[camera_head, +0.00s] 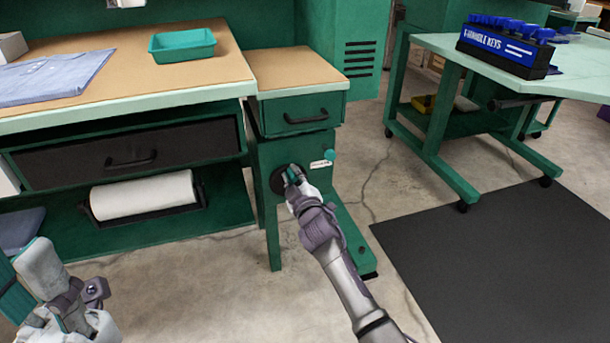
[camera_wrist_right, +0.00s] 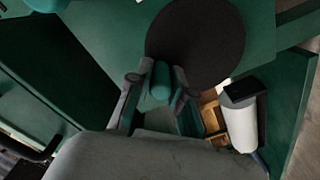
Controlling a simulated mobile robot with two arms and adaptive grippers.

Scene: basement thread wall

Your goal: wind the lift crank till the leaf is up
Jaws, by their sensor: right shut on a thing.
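The lift crank shows as a dark round disc (camera_head: 278,181) low on the green cabinet below the small drawer. In the right wrist view the disc (camera_wrist_right: 205,40) is dark and round, with a teal crank handle (camera_wrist_right: 161,80) in front of it. My right gripper (camera_head: 292,176) is shut on this handle, its fingers (camera_wrist_right: 157,92) on either side; they hide part of it. The brown-topped section (camera_head: 295,68) beside the bench may be the leaf; I cannot tell for sure. My left gripper (camera_head: 62,300) is at the lower left, its fingers unclear.
A teal knob (camera_head: 329,154) and a small label are right of the crank. A paper roll (camera_head: 143,195) hangs under the bench. A teal tray (camera_head: 182,44) and folded cloth (camera_head: 55,78) lie on top. A wheeled table (camera_head: 440,45) and dark mat (camera_head: 500,265) are right.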

